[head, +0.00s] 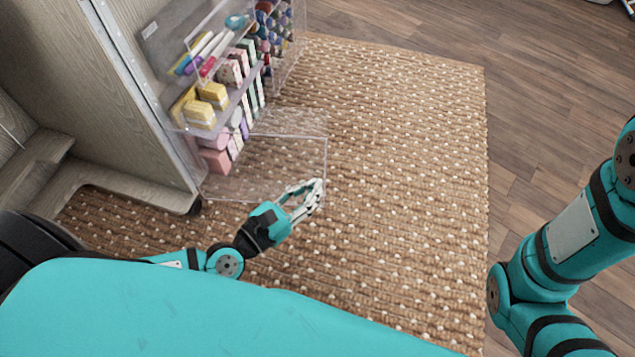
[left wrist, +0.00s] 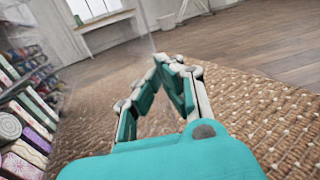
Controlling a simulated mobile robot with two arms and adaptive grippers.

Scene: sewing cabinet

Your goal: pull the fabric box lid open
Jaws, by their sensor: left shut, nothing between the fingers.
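The fabric box lid (head: 285,150) is a clear panel at the bottom of the cabinet door's clear bins. In the head view it stands out from the bin front, swung open over the rug. Folded fabrics (head: 218,150) in pink, white and green show in the bin behind it. My left gripper (head: 319,184) is at the lid's near outer corner, shut with nothing between its fingers. Whether it touches the lid I cannot tell. In the left wrist view the same gripper (left wrist: 171,60) has its fingertips together, with fabrics (left wrist: 28,125) to the left. My right gripper is out of view.
Above are bins with yellow boxes (head: 205,105), pens and thread spools (head: 272,30). The wooden cabinet (head: 110,80) stands at left. A brown woven rug (head: 410,180) lies clear to the right, with wood floor (head: 560,70) beyond.

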